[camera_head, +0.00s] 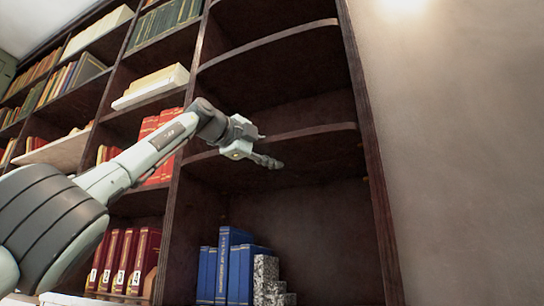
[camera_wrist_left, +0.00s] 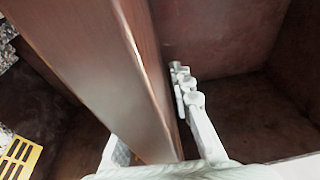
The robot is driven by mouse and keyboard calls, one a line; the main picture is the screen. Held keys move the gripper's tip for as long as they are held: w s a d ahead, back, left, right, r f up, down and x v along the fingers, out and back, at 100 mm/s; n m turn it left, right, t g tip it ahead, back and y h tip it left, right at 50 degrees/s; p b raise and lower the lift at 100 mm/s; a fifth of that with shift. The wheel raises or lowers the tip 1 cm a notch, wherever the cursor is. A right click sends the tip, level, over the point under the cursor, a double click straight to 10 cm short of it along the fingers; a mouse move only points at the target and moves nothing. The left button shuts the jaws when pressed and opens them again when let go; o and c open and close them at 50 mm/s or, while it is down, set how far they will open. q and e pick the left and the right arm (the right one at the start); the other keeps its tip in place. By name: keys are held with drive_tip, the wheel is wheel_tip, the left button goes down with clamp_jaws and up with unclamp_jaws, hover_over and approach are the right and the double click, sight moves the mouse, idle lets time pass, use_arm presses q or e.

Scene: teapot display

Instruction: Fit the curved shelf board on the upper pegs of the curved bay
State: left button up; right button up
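The dark brown curved shelf board (camera_head: 315,131) spans the curved bay at mid height, below another curved shelf (camera_head: 270,40). My left gripper (camera_head: 266,149) is at its front edge, with one finger above and one below the board. In the left wrist view the board (camera_wrist_left: 105,75) runs between the fingers of my gripper (camera_wrist_left: 155,115); they look closed on it, one finger largely hidden behind it. A small light spot (camera_head: 366,178), perhaps a peg, shows on the right side wall below the board. Whether the board rests on pegs is hidden. My right gripper is out of view.
Blue books (camera_head: 228,265) and a stepped speckled grey bookend (camera_head: 268,280) stand in the compartment below. The bay's right upright (camera_head: 372,170) borders a bare wall (camera_head: 450,170). Neighbouring bays hold red books (camera_head: 128,255) and others. A yellow slatted piece (camera_wrist_left: 18,158) shows lower left in the wrist view.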

use_arm(q)
drive_tip(key=o, duration=0.3)
drive_tip(key=shift+s+r, duration=0.1)
drive_tip(key=shift+f, duration=0.25)
drive_tip(key=shift+s+a+r, duration=0.2)
drive_tip(key=shift+s+a, duration=0.05)
drive_tip(key=shift+a, duration=0.15)
drive_tip(key=shift+s+a+f, duration=0.15)
drive_tip(key=shift+s+a, duration=0.25)
drive_tip(key=shift+s, duration=0.2)
drive_tip(key=v, duration=0.9)
drive_tip(key=shift+s, duration=0.35)
drive_tip(key=shift+a, duration=0.1)
